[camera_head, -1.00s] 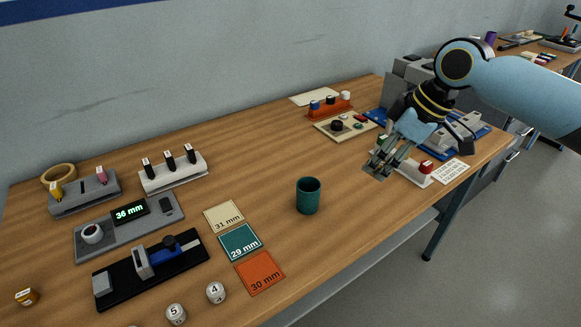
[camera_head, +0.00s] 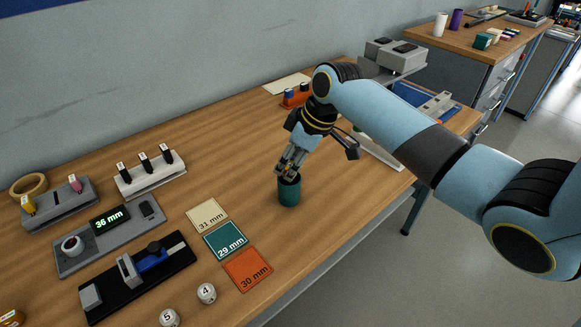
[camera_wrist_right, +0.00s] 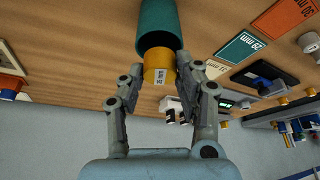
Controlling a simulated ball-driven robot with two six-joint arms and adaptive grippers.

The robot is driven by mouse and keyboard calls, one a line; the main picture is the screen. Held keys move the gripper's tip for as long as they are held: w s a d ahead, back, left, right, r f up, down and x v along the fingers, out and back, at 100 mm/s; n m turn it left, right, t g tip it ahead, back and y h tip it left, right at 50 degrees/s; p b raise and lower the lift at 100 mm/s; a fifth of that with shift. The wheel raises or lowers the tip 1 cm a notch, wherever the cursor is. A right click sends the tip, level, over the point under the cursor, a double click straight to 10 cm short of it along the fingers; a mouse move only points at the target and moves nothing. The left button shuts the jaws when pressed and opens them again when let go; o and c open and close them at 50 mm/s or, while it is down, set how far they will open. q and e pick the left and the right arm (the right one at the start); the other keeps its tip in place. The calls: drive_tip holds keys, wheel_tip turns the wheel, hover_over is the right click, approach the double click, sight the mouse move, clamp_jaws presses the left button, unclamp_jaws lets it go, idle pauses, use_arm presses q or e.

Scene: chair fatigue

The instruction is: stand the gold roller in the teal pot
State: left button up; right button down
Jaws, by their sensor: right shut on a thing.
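The teal pot (camera_head: 289,194) stands upright on the wooden bench; in the right wrist view the pot (camera_wrist_right: 157,18) has its dark mouth facing the gripper. My right gripper (camera_head: 288,172) points down right over the pot's mouth. In the wrist view my right gripper (camera_wrist_right: 160,72) is shut on the gold roller (camera_wrist_right: 156,60), a short gold cylinder with a small white label. The roller overlaps the pot's mouth in that view; I cannot tell how far inside it is. In the head view the fingers hide the roller. My left gripper is not in view.
Colored cards marked 31 mm (camera_head: 207,215), 29 mm (camera_head: 226,240) and 30 mm (camera_head: 247,269) lie left of the pot. A black slide gauge (camera_head: 140,278) and a grey device reading 36 mm (camera_head: 109,238) stand farther left. Bare wood surrounds the pot.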

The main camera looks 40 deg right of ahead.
drive_tip(key=shift+f, duration=0.95)
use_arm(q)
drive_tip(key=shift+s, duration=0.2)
use_arm(e)
drive_tip(key=shift+s, duration=0.1)
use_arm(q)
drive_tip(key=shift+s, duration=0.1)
use_arm(e)
drive_tip(key=shift+f, duration=0.1)
drive_tip(key=shift+s+a+f, duration=0.1)
drive_tip(key=shift+s+f, duration=0.25)
drive_tip(key=shift+f, duration=0.35)
drive_tip(key=c, duration=1.1)
unclamp_jaws()
drive_tip(key=shift+o, duration=1)
drive_tip(key=shift+w+f, duration=0.2)
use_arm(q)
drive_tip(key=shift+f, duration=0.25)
use_arm(e)
drive_tip(key=shift+r, duration=0.1)
drive_tip(key=shift+r, duration=0.1)
